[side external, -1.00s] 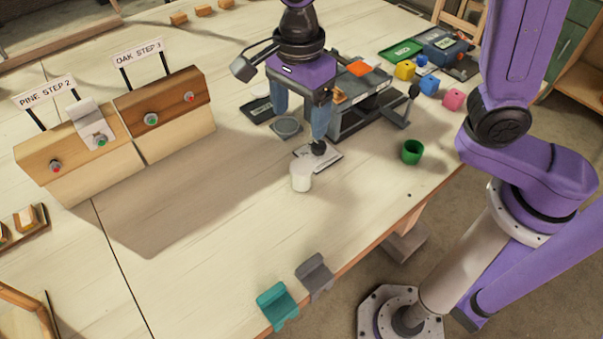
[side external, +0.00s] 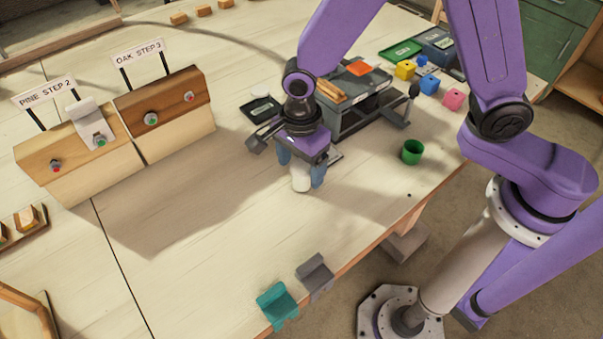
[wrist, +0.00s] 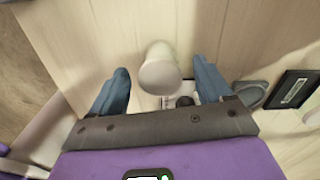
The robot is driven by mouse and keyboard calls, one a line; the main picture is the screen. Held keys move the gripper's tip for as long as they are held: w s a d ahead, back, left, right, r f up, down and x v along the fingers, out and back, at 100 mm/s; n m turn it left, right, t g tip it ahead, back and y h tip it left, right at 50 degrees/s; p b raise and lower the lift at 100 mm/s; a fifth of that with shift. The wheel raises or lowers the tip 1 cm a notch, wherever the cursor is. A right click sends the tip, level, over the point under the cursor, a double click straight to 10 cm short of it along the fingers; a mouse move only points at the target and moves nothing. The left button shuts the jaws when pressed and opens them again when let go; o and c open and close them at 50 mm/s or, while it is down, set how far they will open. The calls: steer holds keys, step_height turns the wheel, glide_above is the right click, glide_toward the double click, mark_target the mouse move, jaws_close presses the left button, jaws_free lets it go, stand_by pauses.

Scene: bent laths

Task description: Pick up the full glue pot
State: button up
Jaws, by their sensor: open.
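A white pot (side external: 300,181) stands upright on the table. It also shows in the wrist view (wrist: 158,70), where its pale round end faces me; I cannot tell how full it is. My gripper (side external: 301,172) is low over the pot, pointing down. Its blue fingers are open, one on either side of the pot, and the wrist view shows a gap on both sides. My gripper hides part of the pot in the side view. A green cup (side external: 411,152) stands to the right, near the table edge.
A pale plate with a dark knob (wrist: 185,101) lies close to the pot. Wooden blocks with signs (side external: 165,112) stand to the left. The table front-left of the pot is clear.

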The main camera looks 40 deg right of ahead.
mark_target(301, 167)
steer(key=shift+f, duration=1.55)
steer(key=c, duration=1.1)
steer(key=shift+r, duration=0.15)
steer(key=shift+r, duration=0.55)
step_height(301, 167, up, 2)
steer(key=shift+s+r, duration=0.1)
steer(key=shift+r, duration=0.05)
steer(key=shift+s+d+r, duration=1.35)
steer(key=shift+s+r, duration=0.2)
steer(key=shift+s, duration=0.3)
steer(key=shift+s+d+r, duration=1.35)
steer(key=shift+s+r, duration=0.25)
steer(key=shift+s, duration=0.3)
steer(key=shift+s+d+r, duration=1.35)
steer(key=shift+s+r, duration=0.2)
steer(key=shift+s, duration=0.3)
